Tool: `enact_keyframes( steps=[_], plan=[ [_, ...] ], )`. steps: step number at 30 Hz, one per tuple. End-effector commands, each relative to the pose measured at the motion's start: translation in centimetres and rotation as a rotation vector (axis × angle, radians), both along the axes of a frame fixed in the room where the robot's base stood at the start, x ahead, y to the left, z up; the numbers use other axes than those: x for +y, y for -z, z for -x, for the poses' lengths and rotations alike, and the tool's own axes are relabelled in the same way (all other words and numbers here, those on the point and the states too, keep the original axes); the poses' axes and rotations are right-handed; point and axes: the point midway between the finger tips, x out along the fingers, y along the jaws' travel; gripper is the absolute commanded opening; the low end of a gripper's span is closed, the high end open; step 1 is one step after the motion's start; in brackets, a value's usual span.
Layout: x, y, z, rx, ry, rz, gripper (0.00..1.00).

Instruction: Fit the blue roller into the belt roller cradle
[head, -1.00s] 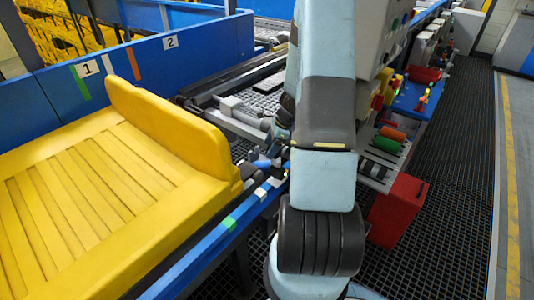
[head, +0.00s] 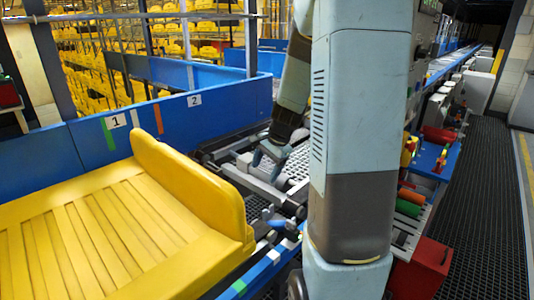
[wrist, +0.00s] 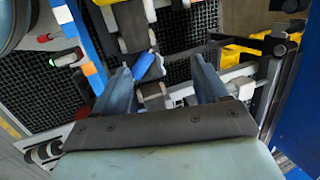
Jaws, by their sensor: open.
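My gripper (head: 268,163) is open and hangs over the grey conveyor frame, beyond the yellow tray, with nothing between its fingers. In the wrist view its two blue-grey fingers (wrist: 158,68) are spread wide. The blue roller (wrist: 147,66) shows past the fingertips, apart from them, lying tilted beside dark rounded parts. In the head view a small blue piece, seemingly this roller (head: 278,224), lies by the tray's near right corner. The cradle is not clearly distinguishable; I cannot tell whether the roller is seated in it.
The big yellow tray (head: 150,150) fills the left, with a blue side wall (head: 190,118) behind it. Green (head: 408,207) and orange rollers lie on a rack at right above a red bin (head: 423,268). My arm hides the middle.

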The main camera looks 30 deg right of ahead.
Motion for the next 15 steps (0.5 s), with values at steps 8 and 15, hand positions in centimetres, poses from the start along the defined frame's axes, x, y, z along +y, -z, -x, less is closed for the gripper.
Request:
enact_keyframes(
  steps=[8,15],
  plan=[
    [4.7,-7.0,4.2,-0.108,-0.311,0.144,0.73],
    [7.6,-11.6,8.8,-0.189,-0.56,0.277,0.73]
  ],
)
